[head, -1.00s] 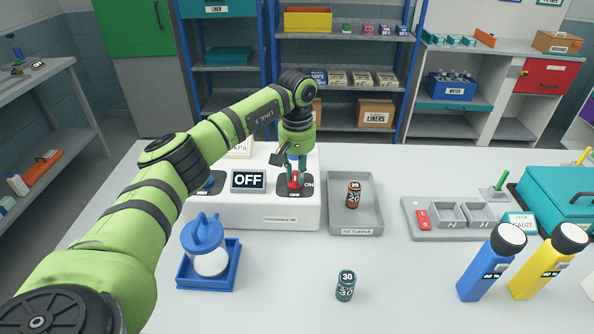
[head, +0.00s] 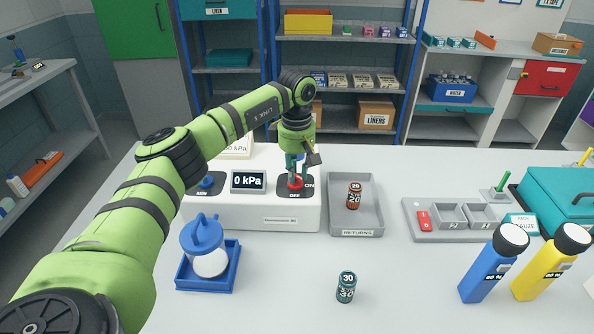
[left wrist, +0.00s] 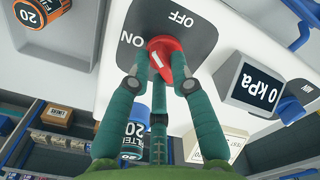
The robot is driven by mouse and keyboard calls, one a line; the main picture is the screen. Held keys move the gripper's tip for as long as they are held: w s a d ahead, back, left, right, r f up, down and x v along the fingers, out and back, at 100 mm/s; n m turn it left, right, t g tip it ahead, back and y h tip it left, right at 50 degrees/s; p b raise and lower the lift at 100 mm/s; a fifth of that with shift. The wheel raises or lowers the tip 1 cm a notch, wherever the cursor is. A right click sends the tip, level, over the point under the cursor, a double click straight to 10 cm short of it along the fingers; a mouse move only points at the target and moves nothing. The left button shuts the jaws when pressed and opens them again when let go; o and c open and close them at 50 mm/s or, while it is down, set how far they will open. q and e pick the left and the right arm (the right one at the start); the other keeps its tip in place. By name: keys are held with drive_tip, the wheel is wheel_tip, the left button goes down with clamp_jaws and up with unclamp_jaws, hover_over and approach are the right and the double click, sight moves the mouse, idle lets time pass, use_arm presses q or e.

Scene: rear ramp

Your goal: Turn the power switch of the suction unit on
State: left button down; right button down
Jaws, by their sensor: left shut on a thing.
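The white suction unit (head: 250,215) stands on the table. Its display (head: 248,181) reads 0 kPa, also in the left wrist view (left wrist: 259,88). The red power switch (head: 295,182) sits on a dark plate marked ON and OFF. My right gripper is not in view.
A blue regulator knob (head: 206,181) marked MIN is left of the display. A grey returns tray (head: 368,215) with an orange canister (head: 354,196) is right of the unit. A teal canister (head: 346,287) and a blue-lidded jar (head: 204,238) stand in front.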

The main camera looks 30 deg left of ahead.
use_arm(q)
drive_tip(key=n, duration=0.3)
drive_tip(key=shift+a+n, duration=0.1)
drive_tip(key=shift+n, duration=2.1)
drive_tip(key=shift+a, duration=0.1)
drive_tip(key=c, duration=1.1)
unclamp_jaws()
wheel_tip(320, 180, up, 12)
